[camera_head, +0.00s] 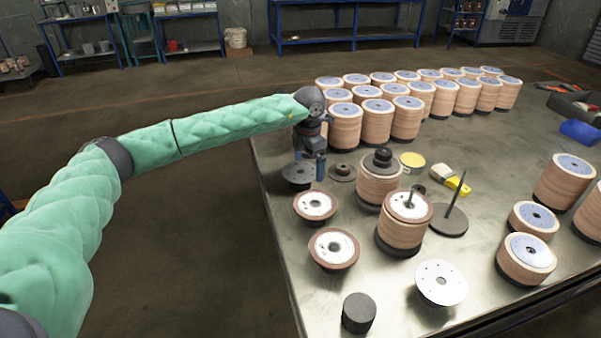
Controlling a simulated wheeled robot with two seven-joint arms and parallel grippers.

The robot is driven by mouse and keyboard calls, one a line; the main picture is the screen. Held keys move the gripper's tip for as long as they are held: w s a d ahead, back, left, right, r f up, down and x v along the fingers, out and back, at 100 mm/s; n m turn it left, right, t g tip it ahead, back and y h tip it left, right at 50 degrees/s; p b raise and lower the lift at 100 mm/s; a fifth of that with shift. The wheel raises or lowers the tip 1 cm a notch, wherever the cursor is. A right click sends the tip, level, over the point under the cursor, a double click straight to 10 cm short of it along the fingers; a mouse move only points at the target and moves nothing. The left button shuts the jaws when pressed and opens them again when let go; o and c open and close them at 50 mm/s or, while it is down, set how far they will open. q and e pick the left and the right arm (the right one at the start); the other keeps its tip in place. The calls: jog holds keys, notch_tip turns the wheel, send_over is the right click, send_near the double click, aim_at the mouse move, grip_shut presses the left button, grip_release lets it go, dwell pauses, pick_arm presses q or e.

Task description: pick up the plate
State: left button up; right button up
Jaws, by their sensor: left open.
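My left arm, in a green quilted sleeve, reaches in from the left to the table's left edge. Its gripper (309,163) points down, open, just above or beside a dark round plate (299,174) with small holes. I cannot tell if they touch. My right gripper is not in view.
The metal table (470,255) holds several stacks of flap discs at the back and right.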

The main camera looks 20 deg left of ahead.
pick_arm(q)
jog(key=c, duration=0.7)
jog(key=shift+o, duration=0.2)
jog(key=shift+r, duration=0.1)
